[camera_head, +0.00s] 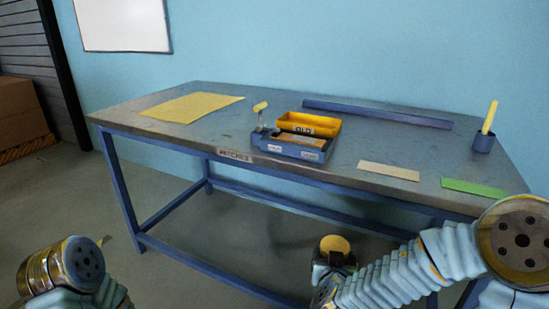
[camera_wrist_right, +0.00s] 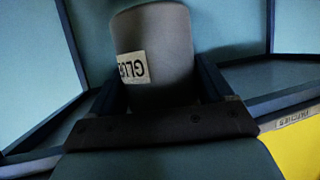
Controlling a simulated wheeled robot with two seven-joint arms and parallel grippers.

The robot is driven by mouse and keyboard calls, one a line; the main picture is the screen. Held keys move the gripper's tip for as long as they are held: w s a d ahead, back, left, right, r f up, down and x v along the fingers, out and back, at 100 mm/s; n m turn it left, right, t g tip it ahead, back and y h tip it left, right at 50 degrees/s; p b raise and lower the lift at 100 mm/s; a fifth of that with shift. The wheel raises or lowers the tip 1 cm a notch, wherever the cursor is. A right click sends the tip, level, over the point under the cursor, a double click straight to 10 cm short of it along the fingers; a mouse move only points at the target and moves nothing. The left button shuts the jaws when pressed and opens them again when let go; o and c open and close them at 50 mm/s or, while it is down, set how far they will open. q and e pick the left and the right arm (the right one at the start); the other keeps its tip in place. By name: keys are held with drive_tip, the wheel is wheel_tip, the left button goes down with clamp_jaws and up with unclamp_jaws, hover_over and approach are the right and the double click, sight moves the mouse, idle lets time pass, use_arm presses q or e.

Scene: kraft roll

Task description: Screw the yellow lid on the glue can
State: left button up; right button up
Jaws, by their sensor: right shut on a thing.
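In the right wrist view my right gripper (camera_wrist_right: 155,95) is shut on the grey glue can (camera_wrist_right: 168,55). A finger lies on each side of the can, and its white label shows upside down. The can's end towards the gripper mount is hidden.
The grey table (camera_head: 330,165) holds a yellow sheet (camera_head: 192,107), a blue tray (camera_head: 290,150) with a yellow bin (camera_head: 312,121), a small yellow-topped stand (camera_head: 260,107), a blue bar (camera_head: 377,113), tan (camera_head: 389,171) and green (camera_head: 474,188) strips, and a blue cup (camera_head: 483,142).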

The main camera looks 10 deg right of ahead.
drive_tip(key=w+a+r, duration=0.1)
drive_tip(key=w+a, duration=0.1)
drive_tip(key=a, duration=0.8)
drive_tip(key=w+a+r, duration=0.1)
drive_tip(key=w+a, duration=0.1)
drive_tip(key=a, duration=0.8)
drive_tip(key=shift+a, duration=0.2)
